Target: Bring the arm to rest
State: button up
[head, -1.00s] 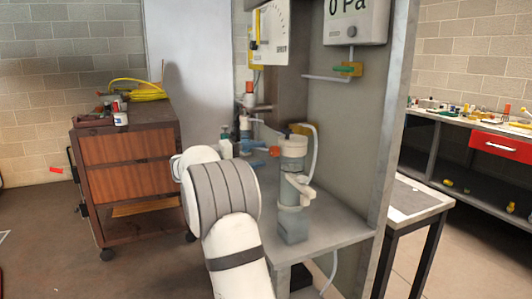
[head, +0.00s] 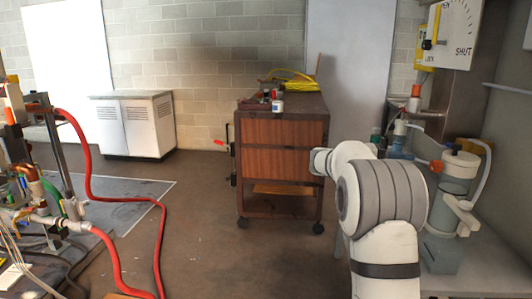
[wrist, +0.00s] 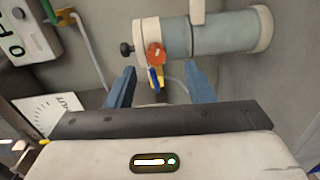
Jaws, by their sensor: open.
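My arm (head: 385,215) is white with grey bands and rises at the right of the head view, bent at a joint in front of the grey bench unit. My gripper (wrist: 159,68) shows in the wrist view with its two blue fingers spread apart and nothing between them. A grey-and-white cylinder (wrist: 210,37) with an orange-and-blue valve lies beyond the fingertips in that view, apart from them as far as I can tell. The same cylinder (head: 450,205) stands upright on the bench in the head view. My gripper's fingers are not clearly visible in the head view.
A brown wheeled cabinet (head: 285,145) with a yellow coiled hose stands left of my arm. A gauge panel (head: 455,35) is above the bench. Red hoses (head: 160,230) and pipework are at the left. A white cabinet (head: 130,125) stands at the back. Open floor lies between.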

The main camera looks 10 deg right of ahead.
jog(key=s+a+r+n+t+y+p, duration=0.3)
jog(key=s+a+t+y+p, duration=0.3)
jog(key=s+a+y+p, duration=1.1)
jog(key=s+a+p, duration=0.2)
jog(key=s+a, duration=0.8)
jog(key=s, duration=0.1)
jog(key=shift+s+p, duration=0.35)
jog(key=shift+s, duration=0.05)
jog(key=shift+s+a+f+t, duration=0.1)
jog(key=shift+a+f+t, duration=0.1)
jog(key=shift+t, duration=0.1)
jog(key=shift+c, duration=1.3)
